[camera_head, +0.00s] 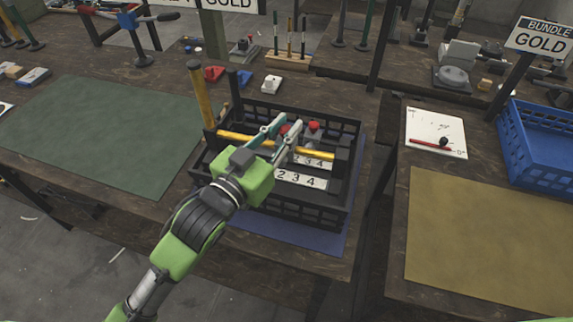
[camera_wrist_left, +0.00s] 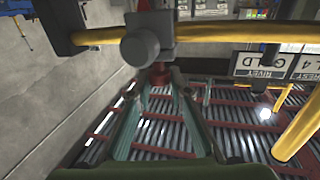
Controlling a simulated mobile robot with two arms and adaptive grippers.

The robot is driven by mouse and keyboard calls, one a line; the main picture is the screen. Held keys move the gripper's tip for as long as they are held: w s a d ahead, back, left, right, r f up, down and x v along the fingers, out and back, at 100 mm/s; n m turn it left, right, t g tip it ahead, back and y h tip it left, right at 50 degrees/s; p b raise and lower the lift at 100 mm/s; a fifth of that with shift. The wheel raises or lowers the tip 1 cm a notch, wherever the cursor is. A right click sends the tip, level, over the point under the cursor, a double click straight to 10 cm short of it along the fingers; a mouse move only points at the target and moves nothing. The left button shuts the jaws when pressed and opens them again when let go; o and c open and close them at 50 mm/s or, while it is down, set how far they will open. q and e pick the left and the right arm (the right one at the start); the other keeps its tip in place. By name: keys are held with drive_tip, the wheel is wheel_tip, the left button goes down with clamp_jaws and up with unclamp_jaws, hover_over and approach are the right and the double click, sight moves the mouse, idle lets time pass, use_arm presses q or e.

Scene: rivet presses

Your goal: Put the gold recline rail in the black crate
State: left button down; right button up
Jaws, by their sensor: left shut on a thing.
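The black crate (camera_head: 295,210) stands on a blue mat, with white number plates (camera_head: 300,178) inside. The gold recline rail (camera_head: 318,151) lies level across the crate, over its opening; I cannot tell whether it rests on anything. It spans the left wrist view (camera_wrist_left: 230,33), with a round grey knob and a red part near its middle. My left gripper (camera_head: 283,132) reaches in from the front, its fingers closed on the rail's red part. An upright gold tube (camera_head: 201,97) rises at the crate's left; its link to the rail is unclear. My right gripper is out of view.
A green mat (camera_head: 100,135) lies bare to the left and a yellow mat (camera_head: 490,240) to the right. A blue crate (camera_head: 545,145) stands beside the "BUNDLE GOLD" sign (camera_head: 540,37). A dark post (camera_head: 385,45) rises behind. A clipboard sheet (camera_head: 436,125) lies right of the crate.

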use_arm(q)
wheel_tip(320, 180, down, 5)
drive_tip(key=shift+d+r, duration=0.1)
drive_tip(key=shift+r, duration=0.05)
wheel_tip(320, 180, down, 5)
drive_tip(key=shift+r, duration=0.2)
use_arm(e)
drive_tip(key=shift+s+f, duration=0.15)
use_arm(q)
drive_tip(key=c, duration=1.9)
unclamp_jaws()
drive_tip(key=shift+f, duration=0.2)
